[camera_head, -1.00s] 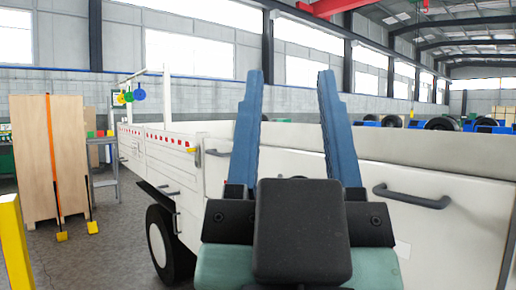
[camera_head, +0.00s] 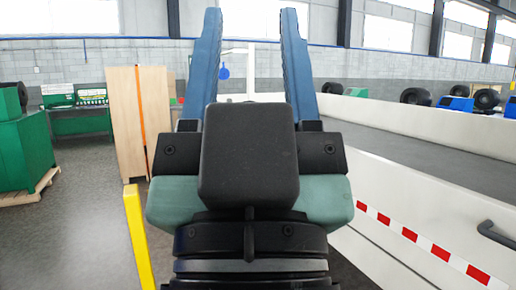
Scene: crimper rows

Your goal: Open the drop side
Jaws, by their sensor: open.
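My gripper (camera_head: 250,45) is in the middle of the camera_head view, with its two blue fingers pointing up and apart. It is open and nothing shows between the fingers. The white drop side (camera_head: 375,180) of a truck bed runs along the right, with a red and white strip (camera_head: 425,243) on it. A dark handle (camera_head: 495,238) is on a white panel at the lower right edge, well to the right of my gripper. My gripper and wrist hide the part of the truck straight ahead.
A yellow post (camera_head: 138,235) stands close at lower left. A wooden cabinet (camera_head: 125,120) with an orange strap is behind it. Green machines (camera_head: 20,150) stand at far left. Grey floor (camera_head: 75,190) is clear between them. Wheels (camera_head: 415,97) show beyond the truck bed.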

